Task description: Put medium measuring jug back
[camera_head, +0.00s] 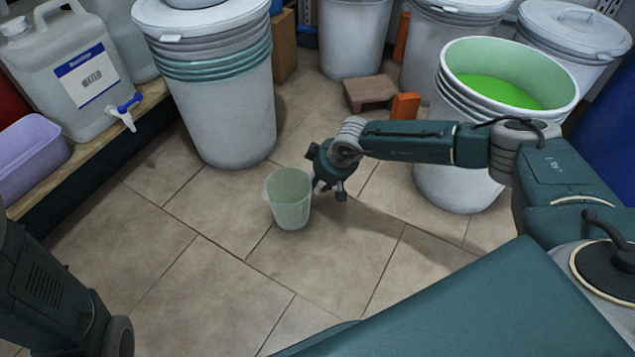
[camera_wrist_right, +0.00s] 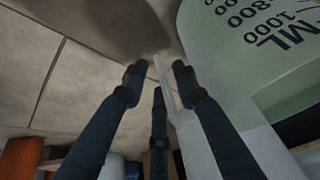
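The pale green translucent measuring jug (camera_head: 288,200) is upright at the middle of the tiled floor in the head view and appears to stand on it. In the right wrist view the jug (camera_wrist_right: 245,55) fills the upper right, with its ML scale showing. My right gripper (camera_head: 331,190) is just right of the jug. In the wrist view its fingers (camera_wrist_right: 159,76) are spread on both sides of a pale strip that looks like the jug's handle (camera_wrist_right: 166,85), with gaps showing. My left gripper is not in view; only my left arm shows at lower left.
A lidded white drum (camera_head: 215,110) stands behind the jug. An open drum with green contents (camera_head: 465,180) is at right. A white canister (camera_head: 85,85) and a lilac tub (camera_head: 30,160) rest on a low shelf (camera_head: 90,150) at left. A brown block (camera_head: 370,92) lies behind. The front floor is clear.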

